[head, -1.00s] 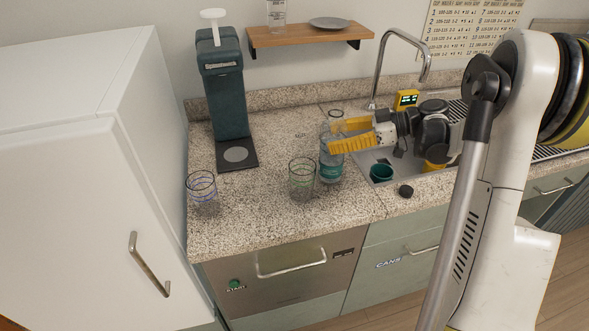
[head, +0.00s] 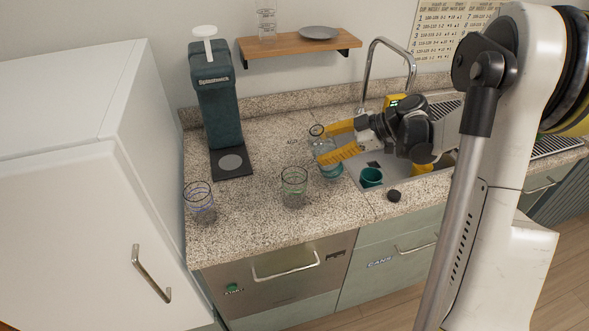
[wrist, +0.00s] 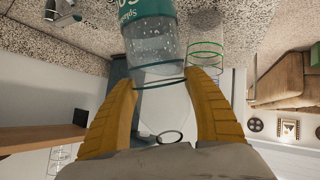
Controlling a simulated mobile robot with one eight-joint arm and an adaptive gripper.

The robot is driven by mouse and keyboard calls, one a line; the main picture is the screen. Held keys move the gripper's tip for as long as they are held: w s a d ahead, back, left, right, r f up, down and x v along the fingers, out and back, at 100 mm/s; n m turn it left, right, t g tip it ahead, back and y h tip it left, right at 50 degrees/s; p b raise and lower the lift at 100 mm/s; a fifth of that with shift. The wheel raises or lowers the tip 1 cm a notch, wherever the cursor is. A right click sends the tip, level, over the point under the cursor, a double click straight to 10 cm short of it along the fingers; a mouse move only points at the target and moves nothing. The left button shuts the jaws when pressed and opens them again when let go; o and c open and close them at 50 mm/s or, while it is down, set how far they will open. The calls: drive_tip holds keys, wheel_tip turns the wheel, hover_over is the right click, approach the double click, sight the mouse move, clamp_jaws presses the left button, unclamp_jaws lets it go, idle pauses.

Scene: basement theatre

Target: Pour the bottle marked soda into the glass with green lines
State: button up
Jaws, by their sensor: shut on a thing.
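The soda bottle (head: 331,171) is clear with a teal label. It is in my gripper (head: 323,143) above the counter beside the sink, its neck leaning left. In the wrist view the bottle (wrist: 155,48) is between my yellow fingers (wrist: 165,82), its label only partly readable. My gripper is shut on it. The glass with green lines (head: 294,189) stands upright on the counter, left of and in front of the bottle. It also shows in the wrist view (wrist: 206,57), beyond the right finger. I see no liquid in the glass.
Another glass with dark bluish lines (head: 200,203) stands at the counter's left. A teal dispenser (head: 218,105) stands behind. A wooden shelf (head: 290,46) hangs above.

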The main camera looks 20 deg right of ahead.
sight(323, 174)
drive_tip(key=shift+s+a+f+n+t+h+p, duration=0.1)
drive_tip(key=shift+a+f+n+t+h+p, duration=0.1)
drive_tip(key=shift+f+n+h+p, duration=0.3)
drive_tip(key=shift+s+a+f+n+t+h+p, duration=0.1)
drive_tip(key=shift+a+h+p, duration=0.15)
drive_tip(key=shift+h, duration=0.45)
drive_tip(key=shift+w+d+f+n+t+h, duration=0.15)
drive_tip(key=shift+d+f+n+t+h, duration=0.15)
drive_tip(key=shift+f+h, duration=0.3)
drive_tip(key=shift+w+d+f+n+t+h, duration=0.1)
drive_tip(key=shift+d+f+n+h, duration=0.1)
drive_tip(key=shift+f+n+h, duration=0.3)
drive_tip(key=shift+d+f+h, duration=0.25)
drive_tip(key=shift+f+h, duration=0.15)
drive_tip(key=shift+h, duration=0.4)
drive_tip(key=shift+w+r+n+t+p, duration=0.1)
drive_tip(key=shift+r+n+t+p, duration=0.3)
drive_tip(key=shift+p, duration=0.3)
drive_tip(key=shift+d+r+h+p, duration=0.1)
drive_tip(key=shift+r+h+p, duration=0.35)
drive_tip(key=shift+h, duration=0.15)
drive_tip(key=shift+a+r+n+t+h, duration=0.3)
drive_tip(key=shift+r+n+h, duration=0.1)
drive_tip(key=shift+h, duration=0.1)
drive_tip(key=shift+r, duration=0.15)
drive_tip(key=shift+a+r+n+t+h, duration=0.15)
drive_tip(key=shift+r+n+t+h, duration=0.25)
drive_tip(key=shift+r+h, duration=0.45)
idle(0.9)
drive_tip(key=shift+f, duration=0.1)
